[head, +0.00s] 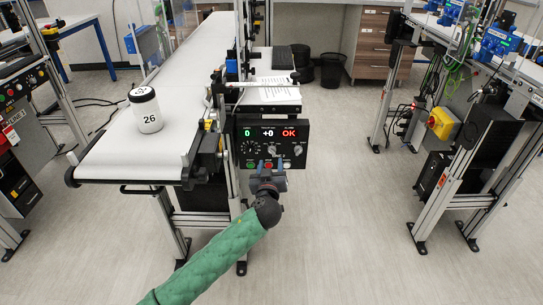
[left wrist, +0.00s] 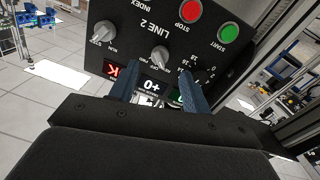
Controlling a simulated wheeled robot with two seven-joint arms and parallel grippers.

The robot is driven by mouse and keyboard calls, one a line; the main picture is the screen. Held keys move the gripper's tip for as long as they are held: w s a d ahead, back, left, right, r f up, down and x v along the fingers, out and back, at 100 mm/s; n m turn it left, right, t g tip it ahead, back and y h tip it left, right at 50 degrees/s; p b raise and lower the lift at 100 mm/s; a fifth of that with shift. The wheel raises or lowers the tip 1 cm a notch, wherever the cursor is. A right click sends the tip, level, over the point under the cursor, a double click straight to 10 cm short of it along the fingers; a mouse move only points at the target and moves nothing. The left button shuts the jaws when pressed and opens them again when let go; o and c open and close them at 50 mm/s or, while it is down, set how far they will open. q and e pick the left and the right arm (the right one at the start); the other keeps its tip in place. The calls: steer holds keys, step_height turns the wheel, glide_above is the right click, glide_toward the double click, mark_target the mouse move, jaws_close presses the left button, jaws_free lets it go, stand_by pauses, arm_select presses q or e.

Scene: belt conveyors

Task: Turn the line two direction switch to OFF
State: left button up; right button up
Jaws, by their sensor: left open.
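My left gripper (head: 271,164) is in front of the panel's lower part. In the left wrist view its two blue-grey fingers (left wrist: 160,72) are open, with the knob between and just beyond their tips. Contact cannot be told. My right gripper is not in view.
Near the switch are the red STOP button (left wrist: 190,11), green START button (left wrist: 229,33) and another knob (left wrist: 103,32). A white jar marked 26 (head: 147,117) stands on the belt (head: 115,158).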

mark_target(272, 154)
arm_select(q)
steer(key=shift+w+d, duration=0.15)
steer(key=shift+w, duration=2.5)
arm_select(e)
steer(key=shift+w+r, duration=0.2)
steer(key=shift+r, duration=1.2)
arm_select(q)
steer(key=shift+c, duration=0.2)
steer(key=c, duration=1)
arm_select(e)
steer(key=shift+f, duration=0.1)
